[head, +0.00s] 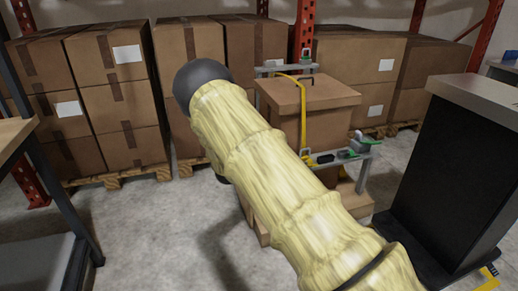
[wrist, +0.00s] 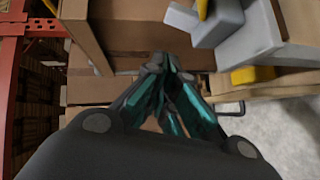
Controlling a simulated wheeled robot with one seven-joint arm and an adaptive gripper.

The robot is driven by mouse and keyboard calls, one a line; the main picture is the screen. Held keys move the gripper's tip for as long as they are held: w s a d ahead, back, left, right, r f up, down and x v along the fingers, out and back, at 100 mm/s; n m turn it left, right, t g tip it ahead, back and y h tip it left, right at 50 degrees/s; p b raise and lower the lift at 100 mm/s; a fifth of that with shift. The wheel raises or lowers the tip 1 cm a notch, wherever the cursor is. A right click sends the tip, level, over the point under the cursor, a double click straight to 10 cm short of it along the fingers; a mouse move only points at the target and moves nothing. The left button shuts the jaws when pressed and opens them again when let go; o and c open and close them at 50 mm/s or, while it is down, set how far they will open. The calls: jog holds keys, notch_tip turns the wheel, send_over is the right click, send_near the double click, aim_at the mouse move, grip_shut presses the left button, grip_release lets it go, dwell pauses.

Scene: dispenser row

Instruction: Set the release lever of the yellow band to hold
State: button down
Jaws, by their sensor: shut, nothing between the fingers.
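The yellow band (head: 303,115) runs over the top of a cardboard box (head: 325,92) and down its front in the head view. It ends near a grey bar (head: 340,157) low on the box, which carries dark blocks and a grey fitting with a green lever-like part (head: 361,139). I cannot tell that part's setting. In the wrist view my gripper (wrist: 166,66) is shut and empty, its tips close to the box. A large grey fitting (wrist: 246,35) with yellow parts (wrist: 254,74) is up and right of the tips. My arm hides my gripper in the head view.
Stacked cartons (head: 115,95) on pallets line the back. A dark cabinet (head: 455,165) with a grey top stands close on the right, a table (head: 20,135) on the left. A second grey bar (head: 286,69) with green parts is behind the box. Floor is clear at lower left.

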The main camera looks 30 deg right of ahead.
jog(key=shift+s+a+r, duration=0.15)
jog(key=shift+s+a, duration=0.25)
jog(key=shift+a, duration=0.2)
jog(key=s+a+f+g+y, duration=0.1)
jog(key=s+a+f+y, duration=0.25)
jog(key=s+f, duration=0.65)
jog(key=s+a+f+g+y, duration=0.15)
jog(key=s+a+f, duration=0.25)
jog(key=s+f, duration=0.7)
jog(key=s+a+f+m+g+y, duration=0.1)
jog(key=s+a+f+y, duration=0.2)
jog(key=s, duration=0.5)
jog(key=s+a+f+m+g+y, duration=0.1)
jog(key=s+a+f, duration=0.1)
jog(key=s+a, duration=0.45)
jog(key=s+a+f+m+g+y, duration=0.1)
jog(key=s+a+f+y, duration=0.15)
jog(key=s, duration=0.75)
jog(key=s+a+r+m+g+y, duration=0.1)
jog(key=s+a, duration=0.2)
jog(key=s, duration=0.4)
jog(key=s+a+r+m+g+y, duration=0.1)
jog(key=s+a+g, duration=0.15)
jog(key=s, duration=0.45)
notch_tip(320, 180, up, 24)
jog(key=p, duration=2.4)
jog(key=shift+s+a, duration=0.35)
jog(key=shift+a, duration=0.05)
jog(key=shift+a+f, duration=0.1)
